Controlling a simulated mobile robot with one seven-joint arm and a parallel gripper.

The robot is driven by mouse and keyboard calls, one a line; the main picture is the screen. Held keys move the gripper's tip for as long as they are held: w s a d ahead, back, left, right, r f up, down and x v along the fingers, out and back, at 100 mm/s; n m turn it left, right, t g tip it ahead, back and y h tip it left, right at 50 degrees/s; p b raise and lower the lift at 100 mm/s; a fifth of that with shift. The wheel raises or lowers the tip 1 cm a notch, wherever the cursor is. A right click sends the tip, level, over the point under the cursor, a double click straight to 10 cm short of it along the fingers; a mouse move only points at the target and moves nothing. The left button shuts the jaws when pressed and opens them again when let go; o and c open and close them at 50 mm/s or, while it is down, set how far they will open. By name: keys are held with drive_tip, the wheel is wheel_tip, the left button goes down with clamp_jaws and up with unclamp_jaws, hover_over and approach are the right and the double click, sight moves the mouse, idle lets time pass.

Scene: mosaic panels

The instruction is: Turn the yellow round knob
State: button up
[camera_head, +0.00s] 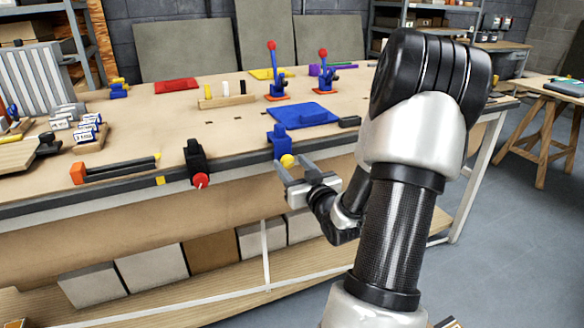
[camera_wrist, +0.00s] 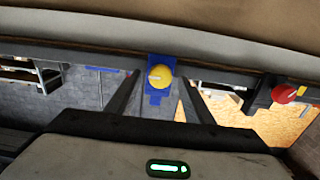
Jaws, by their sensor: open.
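The yellow round knob (camera_head: 288,161) is mounted on a blue bracket (camera_head: 281,141) at the front edge of the workbench. In the wrist view the knob (camera_wrist: 159,77) faces the camera, in front of its blue bracket (camera_wrist: 153,98), with a small pale mark on its face. My gripper (camera_head: 293,171) is at the knob, below the bench top. It is open, and in the wrist view its two dark fingers (camera_wrist: 157,95) stand to the left and right of the knob. I cannot tell whether either finger touches it.
A black bracket with a red knob (camera_head: 201,180) sits left along the same edge; it is also in the wrist view (camera_wrist: 284,94). An orange-ended black bar (camera_head: 120,168) lies further left. The workbench (camera_head: 235,135) bears a blue plate (camera_head: 303,115) and two red-topped levers (camera_head: 274,70).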

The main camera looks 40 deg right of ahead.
drive_tip(key=shift+w, duration=0.1)
drive_tip(key=c, duration=1)
